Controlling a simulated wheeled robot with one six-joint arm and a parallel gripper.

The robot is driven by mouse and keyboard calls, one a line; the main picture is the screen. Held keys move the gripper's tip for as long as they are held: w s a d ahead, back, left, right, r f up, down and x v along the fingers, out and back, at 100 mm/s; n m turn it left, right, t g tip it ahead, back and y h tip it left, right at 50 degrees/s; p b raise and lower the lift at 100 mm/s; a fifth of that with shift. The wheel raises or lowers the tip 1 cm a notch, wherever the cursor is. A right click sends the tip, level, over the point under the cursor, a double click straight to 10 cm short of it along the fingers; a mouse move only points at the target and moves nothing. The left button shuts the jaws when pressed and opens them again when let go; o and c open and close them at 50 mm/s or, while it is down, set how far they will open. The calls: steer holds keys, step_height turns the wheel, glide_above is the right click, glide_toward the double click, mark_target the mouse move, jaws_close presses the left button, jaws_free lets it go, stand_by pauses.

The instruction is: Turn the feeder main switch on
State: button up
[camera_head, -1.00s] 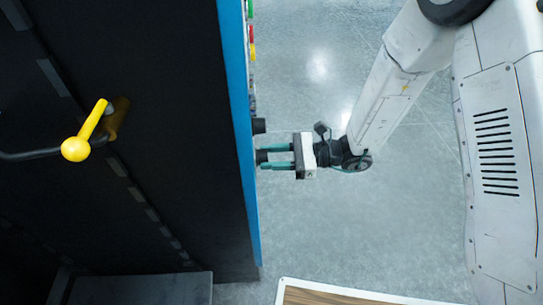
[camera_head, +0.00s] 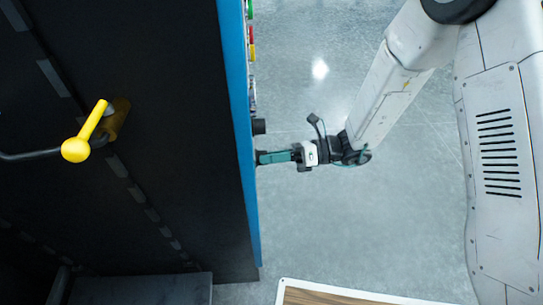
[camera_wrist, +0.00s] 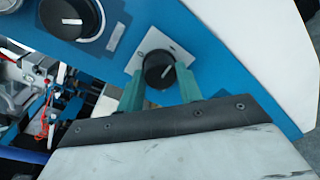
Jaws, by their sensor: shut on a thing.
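The switch is a black rotary knob (camera_wrist: 156,70) with a white pointer mark, on a pale square plate (camera_wrist: 172,46) on the blue panel (camera_wrist: 225,75). In the wrist view the plate looks tilted and the mark points to the upper right. My gripper (camera_wrist: 160,76) has one green finger on each side of the knob and is shut on it. In the head view my gripper (camera_head: 262,157) reaches left to the blue panel edge (camera_head: 241,140). The fingers largely hide the knob there.
A larger black knob (camera_wrist: 70,18) sits beside the switch, and a black knob (camera_head: 259,126) sticks out of the panel just above my gripper in the head view. A yellow-handled lever (camera_head: 88,135) stands on the dark machine body.

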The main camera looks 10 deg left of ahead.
steer(key=shift+m, duration=0.5)
steer(key=o, duration=1)
steer(key=v, duration=0.7)
steer(key=shift+w+d, duration=0.15)
steer(key=shift+d, duration=0.25)
